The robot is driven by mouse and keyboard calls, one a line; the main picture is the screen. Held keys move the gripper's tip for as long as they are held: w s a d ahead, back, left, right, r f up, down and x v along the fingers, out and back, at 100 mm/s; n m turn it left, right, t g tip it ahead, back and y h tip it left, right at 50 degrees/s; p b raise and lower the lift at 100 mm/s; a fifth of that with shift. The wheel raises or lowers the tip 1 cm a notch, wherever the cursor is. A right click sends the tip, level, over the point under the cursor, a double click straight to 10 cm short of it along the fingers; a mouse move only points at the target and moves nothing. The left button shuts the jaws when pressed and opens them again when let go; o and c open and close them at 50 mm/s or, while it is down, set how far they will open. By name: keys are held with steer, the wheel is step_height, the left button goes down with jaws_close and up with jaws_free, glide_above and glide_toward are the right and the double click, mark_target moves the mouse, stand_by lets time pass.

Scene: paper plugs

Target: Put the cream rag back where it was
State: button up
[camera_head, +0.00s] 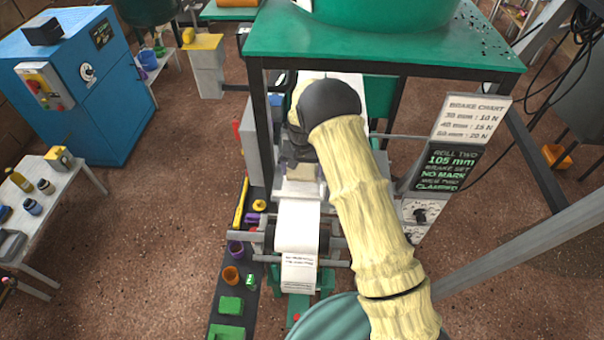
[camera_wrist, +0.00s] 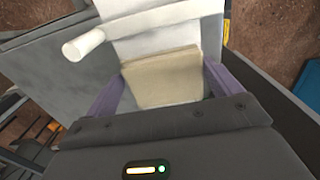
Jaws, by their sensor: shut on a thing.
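The cream rag (camera_wrist: 165,82) is a folded cloth between the two purple fingers of my gripper (camera_wrist: 160,90) in the wrist view. My gripper is shut on it. In the head view my gripper (camera_head: 300,155) is over the paper machine, under the green table's front edge, and the rag (camera_head: 301,171) shows only as a small cream patch below it. The white paper web (camera_head: 298,222) runs down the machine just in front. I cannot tell whether the rag touches the machine.
A green-topped table (camera_head: 400,45) stands above and behind my gripper. A brake chart sign (camera_head: 471,118) stands to the right. A dark side shelf (camera_head: 226,300) with small cups and green blocks runs along the left. A white roller end (camera_wrist: 83,45) is close to the rag.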

mark_target(302, 171)
steer(key=shift+f+p, duration=0.45)
steer(key=shift+f, duration=1)
steer(key=shift+f, duration=0.2)
steer(key=o, duration=0.7)
steer(key=shift+r, duration=0.1)
step_height(302, 171, up, 12)
steer(key=b, duration=0.5)
steer(key=shift+r, duration=0.1)
